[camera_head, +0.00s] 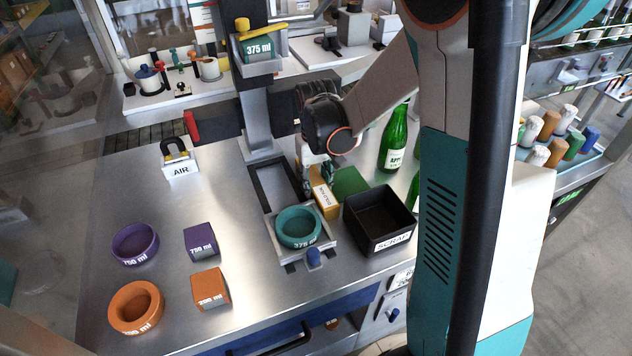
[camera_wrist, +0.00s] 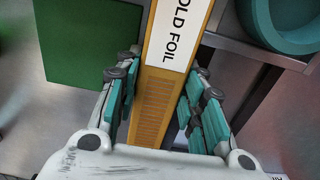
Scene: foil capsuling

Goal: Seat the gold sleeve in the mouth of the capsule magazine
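The gold sleeve (camera_head: 325,200) is a long yellow box with a white label, and it stands tilted between the grey fixture and the black bin. In the wrist view the sleeve (camera_wrist: 157,100) runs between the fingers, its "GOLD FOIL" label beyond them and its ribbed part near the palm. My gripper (camera_wrist: 160,92) has its teal pads close against both sides of the sleeve and appears shut on it. In the head view my gripper (camera_head: 325,172) is partly hidden by my arm. No part is clearly marked as the capsule magazine; I cannot tell which opening is its mouth.
A teal 375 ml ring (camera_head: 298,226) sits on the fixture beside a dark recessed tray (camera_head: 253,175). The black SCRAP bin (camera_head: 380,219), green pad (camera_head: 350,182) and green bottle (camera_head: 394,140) are close right. A grey column (camera_head: 258,115) rises behind.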

